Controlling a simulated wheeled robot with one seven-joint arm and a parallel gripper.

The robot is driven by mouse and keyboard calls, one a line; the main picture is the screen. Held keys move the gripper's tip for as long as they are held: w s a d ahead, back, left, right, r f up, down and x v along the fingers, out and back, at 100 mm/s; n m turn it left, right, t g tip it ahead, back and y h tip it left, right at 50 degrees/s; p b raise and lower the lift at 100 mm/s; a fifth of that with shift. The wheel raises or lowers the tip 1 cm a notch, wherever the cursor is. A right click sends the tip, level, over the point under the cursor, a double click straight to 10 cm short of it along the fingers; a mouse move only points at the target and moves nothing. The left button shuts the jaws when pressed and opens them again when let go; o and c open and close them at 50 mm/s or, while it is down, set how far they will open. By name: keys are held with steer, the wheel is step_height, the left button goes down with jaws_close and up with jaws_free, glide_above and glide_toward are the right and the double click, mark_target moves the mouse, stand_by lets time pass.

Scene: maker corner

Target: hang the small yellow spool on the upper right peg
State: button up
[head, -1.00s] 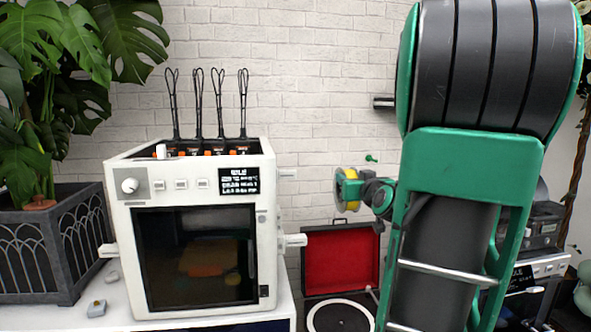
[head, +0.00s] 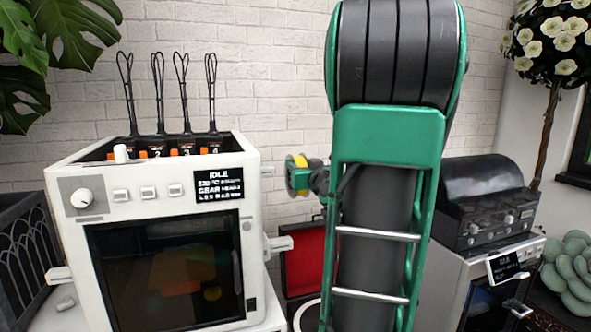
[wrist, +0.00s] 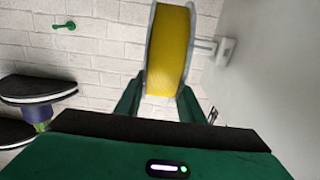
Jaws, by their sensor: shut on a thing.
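The yellow spool (head: 299,161) is in my gripper (head: 311,180), in the air just right of the white printer (head: 165,225). In the wrist view the spool (wrist: 168,50) stands on edge between the two green fingers (wrist: 158,98), with pale flanges at its sides. The upper right peg (head: 267,170) is a short white stub on the printer's right side, left of the spool and apart from it in the head view. In the wrist view a white peg (wrist: 206,46) shows right of the spool, partly behind it; I cannot tell whether they touch.
A lower right peg (head: 278,243) and a left peg (head: 59,275) jut from the printer. Wire loops (head: 156,90) rise from its top. An open red-lined case (head: 302,258) lies below the gripper. Another machine (head: 475,270) stands right.

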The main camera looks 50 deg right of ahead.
steer(key=shift+x, duration=5.75)
steer(key=w+a+f, duration=0.1)
steer(key=w+a, duration=0.2)
steer(key=a, duration=0.3)
steer(key=shift+w, duration=0.25)
steer(key=shift+a+f, duration=0.1)
steer(key=shift+f, duration=0.05)
steer(key=o, duration=1.4)
steer(key=shift+f, duration=0.1)
